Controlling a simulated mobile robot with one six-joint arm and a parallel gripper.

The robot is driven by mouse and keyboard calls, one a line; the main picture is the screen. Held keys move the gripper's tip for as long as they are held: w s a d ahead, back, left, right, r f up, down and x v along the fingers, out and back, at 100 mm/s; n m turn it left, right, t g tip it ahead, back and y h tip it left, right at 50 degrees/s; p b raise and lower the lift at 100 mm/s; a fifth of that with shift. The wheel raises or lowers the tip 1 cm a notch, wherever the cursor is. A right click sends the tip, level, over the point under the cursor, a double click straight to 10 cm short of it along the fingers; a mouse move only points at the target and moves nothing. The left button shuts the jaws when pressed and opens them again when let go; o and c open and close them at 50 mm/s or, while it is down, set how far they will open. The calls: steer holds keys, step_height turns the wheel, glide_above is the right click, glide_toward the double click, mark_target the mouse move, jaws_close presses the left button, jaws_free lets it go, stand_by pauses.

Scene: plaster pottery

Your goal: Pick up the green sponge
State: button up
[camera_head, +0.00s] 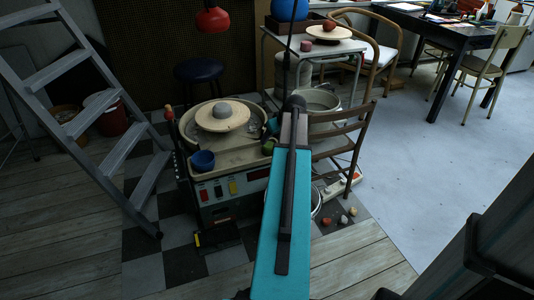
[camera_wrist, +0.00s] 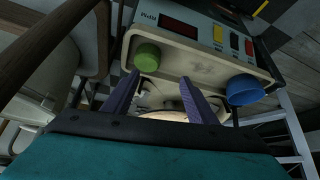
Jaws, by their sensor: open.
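The green sponge (camera_wrist: 147,57) shows in the wrist view as a rounded green block on the rim of the pottery wheel's basin, beside the control panel. In the head view, the green sponge (camera_head: 268,146) shows on the right front of the basin, just left of my arm. My gripper (camera_wrist: 158,92) is open and empty in the wrist view, its two purple fingers apart. The sponge appears beyond the left fingertip, not between the fingers. In the head view, my arm hides the fingers.
A blue bowl (camera_head: 203,160) sits on the wheel basin's front left; it also shows in the wrist view (camera_wrist: 243,90). The wheel head (camera_head: 222,115) carries a grey lump. A wooden chair (camera_head: 345,150) stands close right of my arm. A ladder (camera_head: 85,110) stands left.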

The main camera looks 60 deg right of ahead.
mark_target(270, 145)
steer(key=shift+s+d+r, duration=0.3)
steer(key=shift+d+r, duration=0.1)
steer(key=shift+d, duration=0.15)
steer(key=shift+s+d+r, duration=0.3)
steer(key=shift+d+r, duration=0.05)
steer(key=shift+d, duration=0.15)
steer(key=shift+f, duration=0.1)
steer(key=shift+b+x, duration=1.25)
steer(key=shift+x, duration=3.05)
steer(key=shift+d, duration=0.15)
steer(key=shift+b+x, duration=0.95)
steer(key=shift+x, duration=0.95)
steer(key=shift+w+d+f, duration=0.1)
steer(key=shift+d+f, duration=0.1)
steer(key=shift+f, duration=0.4)
